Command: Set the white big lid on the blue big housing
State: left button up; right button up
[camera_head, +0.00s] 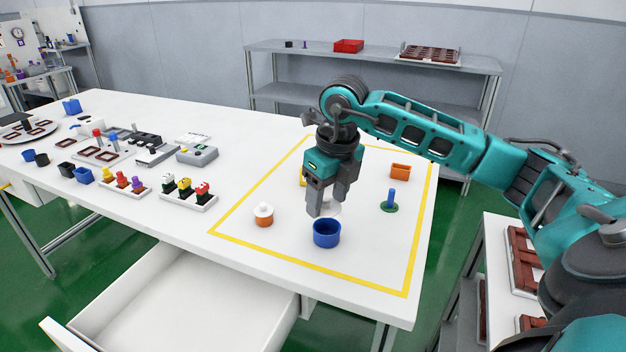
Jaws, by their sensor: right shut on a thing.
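The blue big housing (326,234) is an open-topped round cup standing upright inside the yellow outline on the white table. My right gripper (326,206) points down just behind and above the housing in the picture. It is shut on the white big lid (331,208), which shows only partly between and behind the fingers. The lid appears apart from the housing; the exact gap is hard to judge. My left gripper is not in view.
An orange housing with a white lid (263,215) stands left of the blue housing. A green disc with a blue post (389,203) and an orange box (400,171) are to the right. An open drawer (170,305) juts out in front.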

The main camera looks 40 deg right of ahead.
aim_at(330, 206)
jog(key=shift+w+d+r+m, duration=0.25)
jog(key=shift+d+r+m, duration=0.15)
jog(key=shift+m, duration=0.1)
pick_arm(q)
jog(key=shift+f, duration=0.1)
pick_arm(e)
jog(key=shift+s, duration=0.15)
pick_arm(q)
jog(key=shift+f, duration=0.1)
pick_arm(e)
jog(key=shift+f, duration=0.15)
jog(key=shift+f+b, duration=0.6)
jog(key=shift+f, duration=0.05)
jog(key=shift+f+b, duration=1.15)
jog(key=shift+f, duration=0.4)
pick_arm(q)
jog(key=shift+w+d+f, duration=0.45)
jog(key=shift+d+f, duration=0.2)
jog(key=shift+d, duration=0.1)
pick_arm(e)
jog(key=shift+f, duration=0.2)
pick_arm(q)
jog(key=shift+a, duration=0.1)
pick_arm(e)
jog(key=shift+f, duration=0.1)
pick_arm(q)
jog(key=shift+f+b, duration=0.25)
jog(key=shift+b, duration=0.1)
pick_arm(e)
jog(key=shift+f, duration=0.3)
